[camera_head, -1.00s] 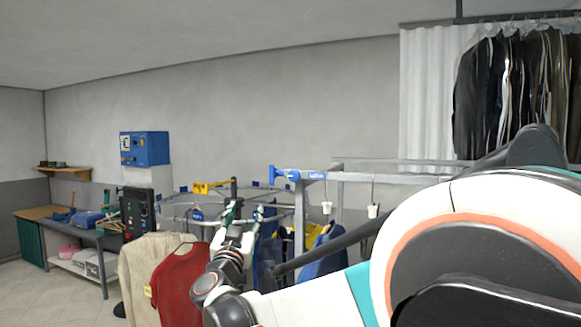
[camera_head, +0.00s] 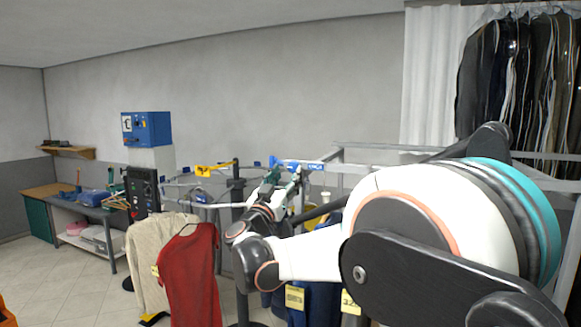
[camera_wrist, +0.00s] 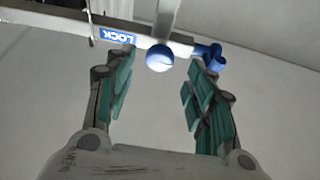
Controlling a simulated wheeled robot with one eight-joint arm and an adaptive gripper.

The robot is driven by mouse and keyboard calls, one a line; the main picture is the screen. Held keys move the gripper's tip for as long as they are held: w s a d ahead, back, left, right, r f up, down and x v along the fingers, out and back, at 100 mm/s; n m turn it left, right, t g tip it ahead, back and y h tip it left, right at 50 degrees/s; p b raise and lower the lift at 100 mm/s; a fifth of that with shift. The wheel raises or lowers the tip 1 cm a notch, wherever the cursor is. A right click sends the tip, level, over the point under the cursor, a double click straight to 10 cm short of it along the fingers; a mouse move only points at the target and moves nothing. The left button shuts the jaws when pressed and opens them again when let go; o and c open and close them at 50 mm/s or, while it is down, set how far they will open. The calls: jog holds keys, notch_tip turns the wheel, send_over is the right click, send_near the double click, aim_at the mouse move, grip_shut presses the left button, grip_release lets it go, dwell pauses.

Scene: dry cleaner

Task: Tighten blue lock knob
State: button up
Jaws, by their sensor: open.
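A silver rail with a blue LOCK label (camera_wrist: 115,34) crosses the top of the wrist view; the label also shows in the head view (camera_head: 314,167). A round blue knob (camera_wrist: 159,58) sits below the rail, in line with the gap between my fingers. A blue branched piece (camera_wrist: 207,54) is at the rail's right end, by my right fingertip. My gripper (camera_wrist: 161,72) is open with green finger pads and holds nothing. In the head view my gripper (camera_head: 280,180) is just below the rail's blue end and partly covers it.
A red garment (camera_head: 190,275) and a cream garment (camera_head: 148,255) hang left of my arm. A yellow part (camera_head: 213,170) is on the conveyor rail. Blue garments with tags hang below my arm. A blue control box (camera_head: 146,128) is on the wall side.

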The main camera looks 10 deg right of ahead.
aim_at(293, 167)
jog(key=shift+p+x, duration=0.35)
jog(key=shift+x, duration=1.45)
jog(key=c, duration=1)
jog(key=shift+c, duration=0.2)
